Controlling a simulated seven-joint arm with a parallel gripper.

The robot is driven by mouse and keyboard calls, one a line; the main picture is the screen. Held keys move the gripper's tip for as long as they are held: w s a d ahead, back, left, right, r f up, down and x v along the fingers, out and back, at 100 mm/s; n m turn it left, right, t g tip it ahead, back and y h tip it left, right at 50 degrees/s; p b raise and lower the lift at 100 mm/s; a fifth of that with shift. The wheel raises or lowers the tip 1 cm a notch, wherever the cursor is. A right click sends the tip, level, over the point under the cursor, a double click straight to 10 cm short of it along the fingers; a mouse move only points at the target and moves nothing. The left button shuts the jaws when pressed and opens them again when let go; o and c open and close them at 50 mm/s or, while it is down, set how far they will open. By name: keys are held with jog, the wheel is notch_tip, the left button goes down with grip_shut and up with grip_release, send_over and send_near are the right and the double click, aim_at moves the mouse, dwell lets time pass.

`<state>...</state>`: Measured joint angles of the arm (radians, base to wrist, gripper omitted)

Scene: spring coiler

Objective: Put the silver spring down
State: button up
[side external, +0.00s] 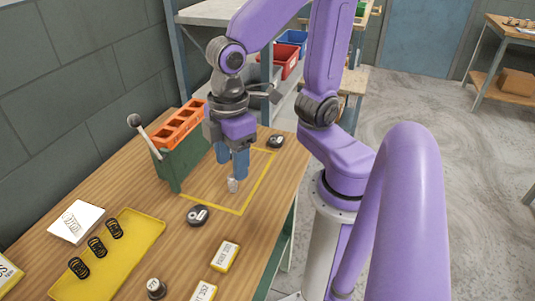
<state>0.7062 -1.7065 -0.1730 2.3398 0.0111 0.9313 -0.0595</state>
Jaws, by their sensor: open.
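The silver spring (232,185) is small and pale and stands on the wooden table, inside a yellow outlined rectangle (238,212). My gripper (231,171) points down right over the spring, with its two blue fingers apart. The fingertips are close to the spring's top; I cannot tell whether they touch it.
A green machine (183,166) with an orange top and a lever stands behind left of my gripper. Dark round objects (198,215) (275,141) lie near the outline. A yellow tray (135,262) with three black springs, a white box (76,222) and labelled cards (224,256) lie in front.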

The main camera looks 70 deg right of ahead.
jog(key=s+d+f, duration=0.1)
jog(key=s+d, duration=0.3)
jog(key=s, duration=0.1)
jog(key=shift+s+d+f+n, duration=0.2)
jog(key=shift+s+d+n, duration=0.1)
jog(key=shift+s+d, duration=0.1)
jog(key=shift+w, duration=0.1)
jog(key=shift+o, duration=0.4)
